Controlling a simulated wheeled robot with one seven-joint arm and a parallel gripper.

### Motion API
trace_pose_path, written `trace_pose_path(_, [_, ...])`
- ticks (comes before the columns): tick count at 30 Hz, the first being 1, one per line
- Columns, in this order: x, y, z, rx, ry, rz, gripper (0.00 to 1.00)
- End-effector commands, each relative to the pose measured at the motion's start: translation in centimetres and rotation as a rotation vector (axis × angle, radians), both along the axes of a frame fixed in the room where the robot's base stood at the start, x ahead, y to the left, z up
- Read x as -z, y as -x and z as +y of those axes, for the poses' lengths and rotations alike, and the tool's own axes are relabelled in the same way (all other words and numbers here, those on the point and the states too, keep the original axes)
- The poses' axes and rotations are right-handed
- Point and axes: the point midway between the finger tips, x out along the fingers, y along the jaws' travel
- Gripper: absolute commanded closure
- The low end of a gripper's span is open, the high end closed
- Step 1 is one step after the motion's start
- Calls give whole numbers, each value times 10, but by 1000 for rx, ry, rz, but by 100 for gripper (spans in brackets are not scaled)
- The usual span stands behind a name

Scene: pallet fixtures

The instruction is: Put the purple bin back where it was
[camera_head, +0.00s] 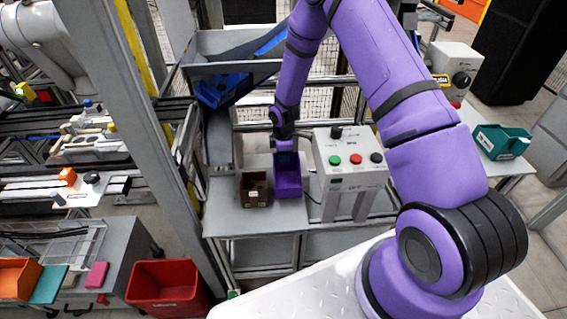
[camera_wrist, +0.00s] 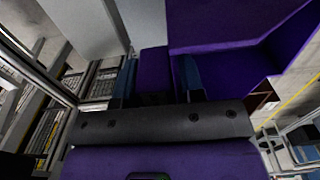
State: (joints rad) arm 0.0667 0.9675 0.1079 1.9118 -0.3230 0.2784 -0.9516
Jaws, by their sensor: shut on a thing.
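The purple bin (camera_head: 288,184) is at the grey table in the head view, between a small brown bin and the button box. My gripper (camera_head: 285,147) is above its back edge and shut on it. In the wrist view the purple bin (camera_wrist: 215,65) fills the upper right, and my gripper (camera_wrist: 153,75) has its fingers on either side of a purple part of it. I cannot tell whether the bin's base touches the table.
The brown bin (camera_head: 254,190) stands close on the left of the purple bin. The button box (camera_head: 350,160) stands close on the right. The grey table (camera_head: 240,222) has bare room in front. A teal bin (camera_head: 502,141) is at the right, a red bin (camera_head: 170,287) low left.

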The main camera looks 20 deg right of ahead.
Motion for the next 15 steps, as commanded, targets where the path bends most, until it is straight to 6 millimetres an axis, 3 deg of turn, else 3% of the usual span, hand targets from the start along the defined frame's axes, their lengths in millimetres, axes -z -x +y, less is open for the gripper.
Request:
trace_pose_path(9, [35,1,1,-2,0,2,92])
trace_pose_path(15, [39,0,0,-1,0,0,92])
